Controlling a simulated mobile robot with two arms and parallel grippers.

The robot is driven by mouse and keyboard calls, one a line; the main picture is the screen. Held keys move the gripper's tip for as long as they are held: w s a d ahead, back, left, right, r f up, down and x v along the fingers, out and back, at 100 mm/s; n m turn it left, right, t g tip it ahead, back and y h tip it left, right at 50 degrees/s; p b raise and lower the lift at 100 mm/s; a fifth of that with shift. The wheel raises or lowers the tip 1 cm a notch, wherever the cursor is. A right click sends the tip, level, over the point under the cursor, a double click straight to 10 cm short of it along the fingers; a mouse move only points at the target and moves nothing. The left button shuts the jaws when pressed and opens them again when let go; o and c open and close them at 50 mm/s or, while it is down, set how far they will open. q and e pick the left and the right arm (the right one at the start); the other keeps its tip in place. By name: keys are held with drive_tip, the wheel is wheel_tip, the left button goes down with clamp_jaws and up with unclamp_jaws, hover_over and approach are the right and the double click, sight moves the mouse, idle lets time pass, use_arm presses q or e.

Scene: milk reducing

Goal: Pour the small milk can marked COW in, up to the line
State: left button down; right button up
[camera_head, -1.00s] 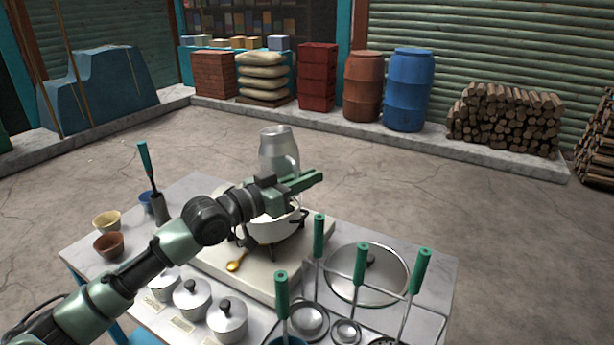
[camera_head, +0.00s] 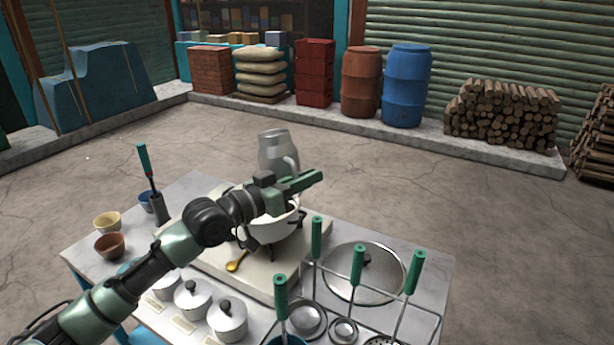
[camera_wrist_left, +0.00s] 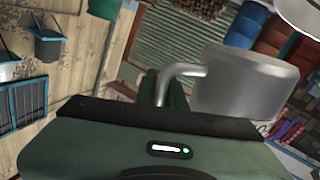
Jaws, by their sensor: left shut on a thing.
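A grey metal milk can (camera_head: 275,150) with a side handle is up in the air above the white pot (camera_head: 277,228). My left gripper (camera_head: 304,182) is shut on the can's handle, and its jaws partly cover the can. The can tilts slightly to the left in the head view. In the left wrist view the can (camera_wrist_left: 245,88) and its bent handle show beyond my gripper. No COW mark, line, or stream of milk is visible, and the inside of the pot is mostly hidden by my arm. My right gripper is not in view.
The pot stands on a pale slab (camera_head: 205,258) with a golden spoon (camera_head: 237,261). A rack with green-handled ladles (camera_head: 318,238) and a round lid (camera_head: 364,272) are at right. Small lidded pots (camera_head: 227,320) line the front; bowls (camera_head: 109,246) stand at left.

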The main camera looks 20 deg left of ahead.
sight(293, 161)
use_arm(q)
drive_tip(key=shift+s+d+r+n+p, duration=0.2)
drive_tip(key=shift+r+n+p, duration=0.4)
drive_tip(key=shift+p, duration=0.45)
drive_tip(key=shift+s+d+r+n+p, duration=0.1)
drive_tip(key=shift+d+r+n+p, duration=0.15)
drive_tip(key=shift+r+n+p, duration=0.6)
drive_tip(key=shift+d+f+n+p, duration=0.2)
drive_tip(key=shift+f+n+p, duration=0.65)
drive_tip(key=shift+n, duration=0.3)
drive_tip(key=shift+a+r+n+p, duration=0.1)
drive_tip(key=shift+n+p, duration=0.65)
drive_tip(key=shift+n, duration=0.35)
drive_tip(key=shift+w+a+r+n+p, duration=0.15)
drive_tip(key=shift+a+r+n+p, duration=0.15)
drive_tip(key=shift+n+p, duration=0.25)
drive_tip(key=shift+w+a+r+n+p, duration=0.15)
drive_tip(key=shift+r+n+p, duration=0.2)
drive_tip(key=shift+n, duration=0.3)
drive_tip(key=shift+w+a+r+n+p, duration=0.2)
drive_tip(key=shift+a+n+p, duration=0.15)
drive_tip(key=shift+n, duration=0.25)
drive_tip(key=shift+w+a+r+n+p, duration=0.1)
drive_tip(key=shift+a+r+n+p, duration=0.1)
drive_tip(key=shift+a+n+p, duration=0.3)
drive_tip(key=shift+w+a+r+n, duration=0.15)
drive_tip(key=shift+a+n, duration=0.1)
drive_tip(key=shift+n, duration=0.45)
